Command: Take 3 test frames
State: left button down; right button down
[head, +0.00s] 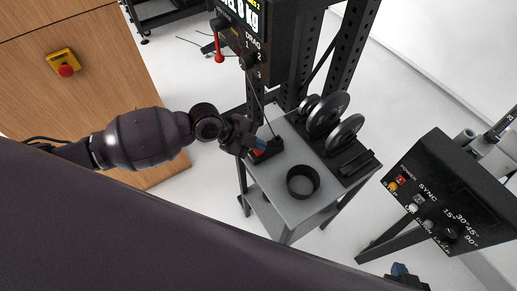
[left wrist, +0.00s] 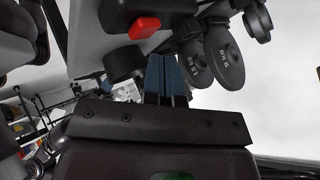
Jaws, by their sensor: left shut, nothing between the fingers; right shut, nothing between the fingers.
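A red button (left wrist: 144,27) on a small dark box shows in the left wrist view. The dark box (head: 270,150) sits at the left of a small grey table (head: 290,211). My left gripper (head: 259,145) is shut and empty, its blue fingertips close to the button in the head view. The fingers (left wrist: 166,78) also show in the left wrist view, pressed together below and right of the button; contact cannot be told. A control box (head: 441,197) marked SYNC and POWER, with angle labels, stands at the right. My right gripper (head: 400,270) shows only partly at the bottom edge, shut.
A dark ring-shaped cup (head: 303,181) and several upright weight plates (head: 327,112) stand on the grey table. A black post rig with a kg display (head: 243,20) and red-handled lever (head: 218,48) rises behind. A yellow box with red stop button (head: 64,63) is on the wooden panel.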

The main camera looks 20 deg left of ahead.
jog(key=shift+w+a+r, duration=0.1)
jog(key=shift+w+r, duration=0.25)
jog(key=shift+w, duration=0.15)
jog(key=shift+f, duration=0.1)
pick_arm(q)
jog(key=shift+f+b, duration=0.3)
jog(key=shift+f, duration=0.2)
pick_arm(e)
jog(key=shift+s+f, duration=0.7)
jog(key=shift+w+r, duration=0.1)
jog(key=shift+w, duration=0.05)
pick_arm(q)
jog(key=shift+f, duration=0.1)
pick_arm(e)
jog(key=shift+w+r, duration=0.15)
jog(key=shift+w, duration=0.2)
